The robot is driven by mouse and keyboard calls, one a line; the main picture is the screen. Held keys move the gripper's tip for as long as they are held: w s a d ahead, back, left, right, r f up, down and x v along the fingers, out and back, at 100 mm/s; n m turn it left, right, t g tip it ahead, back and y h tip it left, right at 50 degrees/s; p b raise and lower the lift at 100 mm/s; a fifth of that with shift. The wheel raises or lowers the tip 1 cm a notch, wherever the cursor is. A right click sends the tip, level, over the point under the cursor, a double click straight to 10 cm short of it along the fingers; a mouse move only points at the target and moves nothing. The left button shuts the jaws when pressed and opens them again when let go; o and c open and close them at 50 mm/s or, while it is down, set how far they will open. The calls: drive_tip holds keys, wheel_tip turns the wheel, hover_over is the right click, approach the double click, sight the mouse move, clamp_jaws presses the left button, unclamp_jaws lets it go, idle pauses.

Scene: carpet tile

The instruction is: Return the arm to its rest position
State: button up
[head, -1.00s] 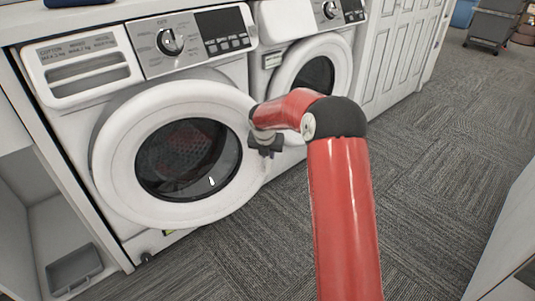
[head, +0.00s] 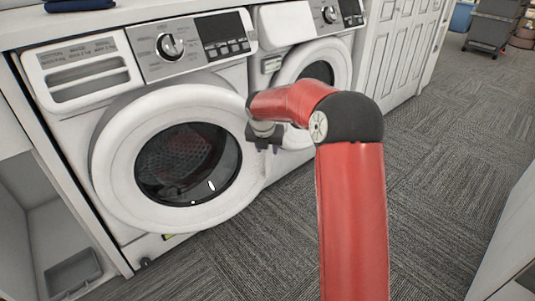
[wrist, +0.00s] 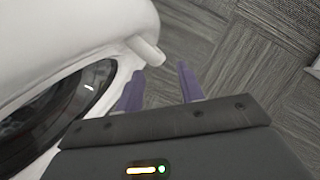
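My red arm rises from the bottom of the head view and bends left at a black elbow. My gripper (head: 262,145) hangs at its end, in front of the right edge of the nearer washing machine's round door (head: 110,165). In the wrist view my gripper (wrist: 160,85) shows two purple fingers set apart with carpet between them, so it is open and holds nothing. The white door rim (wrist: 100,30) lies just left of the fingers. A small pale piece on the rim sits near the left fingertip; I cannot tell whether they touch.
A second washer (head: 310,65) stands to the right, then white panelled cabinet doors (head: 405,45). A grey bin (head: 493,25) is at the far right back. Grey carpet (head: 440,170) is open on the right. A white surface edges the lower right.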

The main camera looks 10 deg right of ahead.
drive_tip(key=shift+s+a+r, duration=0.15)
drive_tip(key=shift+s+r, duration=0.05)
drive_tip(key=shift+r, duration=0.3)
drive_tip(key=s+a+r+m, duration=0.1)
drive_tip(key=s+r+m, duration=0.55)
drive_tip(key=s, duration=0.25)
drive_tip(key=s+a+r+m, duration=0.1)
drive_tip(key=s+r+m, duration=0.55)
drive_tip(key=s, duration=0.35)
drive_tip(key=s+f+m+t+y, duration=0.1)
drive_tip(key=s+f+m+y, duration=0.1)
drive_tip(key=s+m, duration=1.5)
drive_tip(key=s, duration=0.4)
drive_tip(key=shift+s+a+m, duration=0.2)
drive_tip(key=shift+a+m, duration=0.1)
drive_tip(key=shift+m, duration=0.1)
